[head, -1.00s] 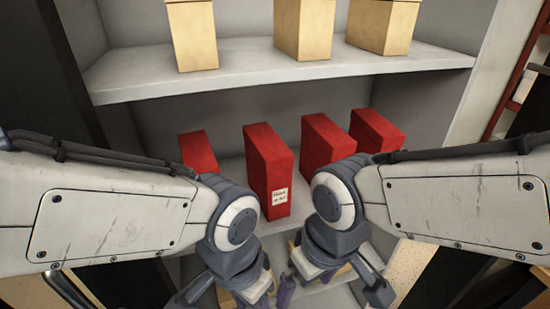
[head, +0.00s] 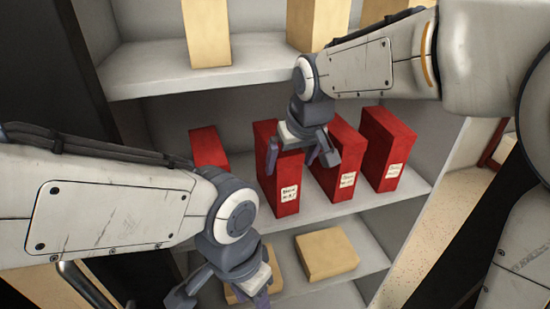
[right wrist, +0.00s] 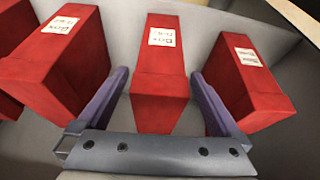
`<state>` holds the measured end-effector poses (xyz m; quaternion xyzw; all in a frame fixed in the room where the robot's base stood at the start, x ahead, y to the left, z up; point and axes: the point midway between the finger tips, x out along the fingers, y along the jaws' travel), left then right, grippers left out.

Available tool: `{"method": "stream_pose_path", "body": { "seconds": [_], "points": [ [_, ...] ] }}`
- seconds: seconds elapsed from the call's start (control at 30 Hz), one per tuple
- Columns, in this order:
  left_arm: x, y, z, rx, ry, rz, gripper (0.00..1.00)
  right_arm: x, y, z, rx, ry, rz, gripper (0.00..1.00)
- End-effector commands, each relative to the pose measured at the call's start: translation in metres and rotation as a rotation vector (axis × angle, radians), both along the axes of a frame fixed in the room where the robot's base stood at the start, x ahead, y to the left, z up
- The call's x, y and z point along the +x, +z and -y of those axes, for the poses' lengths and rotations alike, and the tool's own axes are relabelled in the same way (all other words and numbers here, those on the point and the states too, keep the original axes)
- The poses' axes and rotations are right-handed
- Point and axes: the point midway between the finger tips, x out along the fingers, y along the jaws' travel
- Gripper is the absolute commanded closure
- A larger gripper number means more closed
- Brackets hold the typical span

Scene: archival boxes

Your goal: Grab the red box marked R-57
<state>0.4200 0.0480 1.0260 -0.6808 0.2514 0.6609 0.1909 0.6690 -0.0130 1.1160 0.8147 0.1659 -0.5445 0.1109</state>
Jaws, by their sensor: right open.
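Several red boxes stand upright in a row on the middle shelf, with white labels low on their fronts. In the head view the second from left (head: 285,190), the third (head: 345,182) and the rightmost (head: 388,150) show labels; the leftmost (head: 209,147) is partly hidden by my left arm. The lettering is too small to read surely. My right gripper (head: 298,163) is open and empty, overlapping the second and third boxes. In the right wrist view one red box (right wrist: 160,85) lies between its spread fingers, apart from both. My left gripper (head: 222,298) is low, cut off by the frame.
In the right wrist view, red boxes flank the middle one on the left (right wrist: 60,60) and right (right wrist: 243,80). Tan boxes stand on the upper shelf (head: 160,80); more lie below, one (head: 327,254) in plain view. Gaps between red boxes are narrow.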

Motion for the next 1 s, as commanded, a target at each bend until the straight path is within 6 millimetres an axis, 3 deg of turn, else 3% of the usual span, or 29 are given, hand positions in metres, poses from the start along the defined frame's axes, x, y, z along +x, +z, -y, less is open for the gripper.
{"method": "stream_pose_path", "body": {
  "seconds": [0.1, 0.4, 0.7, 0.97, 1.0],
  "points": [
    [0.000, 0.004, 0.000, 0.000, 0.000, 0.000, 0.50, 0.011, 0.000, -0.005, 0.000, 0.001, -0.001, 0.00],
    [0.000, 0.005, 0.000, 0.000, 0.000, 0.000, 0.50, 0.024, -0.043, -0.012, -0.001, 0.002, -0.003, 0.00],
    [0.000, 0.005, 0.000, 0.000, 0.000, 0.000, 0.50, 0.026, -0.047, -0.012, 0.001, 0.002, 0.001, 0.00],
    [0.000, 0.005, 0.000, 0.000, 0.000, 0.000, 0.50, 0.026, -0.047, -0.012, 0.000, 0.001, 0.000, 0.99],
    [0.000, 0.005, 0.000, 0.000, 0.000, 0.000, 0.50, 0.027, -0.045, -0.013, 0.002, 0.001, 0.003, 1.00]
  ]
}}
